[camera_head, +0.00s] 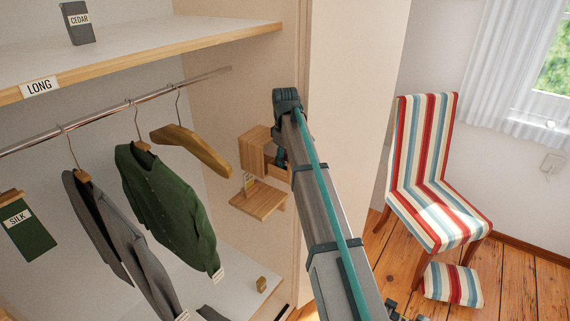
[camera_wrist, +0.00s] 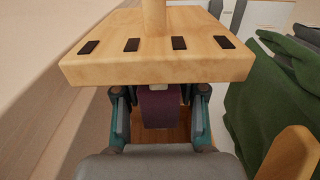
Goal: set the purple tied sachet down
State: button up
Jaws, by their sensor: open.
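The purple sachet (camera_wrist: 158,108) shows in the wrist view between the two teal-sided fingers of my gripper (camera_wrist: 160,100). The fingers stand apart, with a gap on each side of the sachet. A pale bit at its top may be its tie; its upper part is hidden by a wooden block. Brown wood shows just below and beside it; I cannot tell whether it rests on that. In the head view my arm reaches to a small wooden box (camera_head: 251,151) and a wooden ledge (camera_head: 259,202) on the wardrobe's side wall. The sachet is not visible there.
The wooden block (camera_wrist: 155,63) with dark pads and a post stands close over my fingers. A green cardigan (camera_head: 168,205), a grey garment (camera_head: 120,245) and a bare hanger (camera_head: 195,148) hang at left. A striped chair (camera_head: 424,170) stands at right.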

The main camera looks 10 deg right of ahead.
notch_tip(320, 180, up, 11)
jog(key=b, duration=0.3)
jog(key=shift+r, duration=0.15)
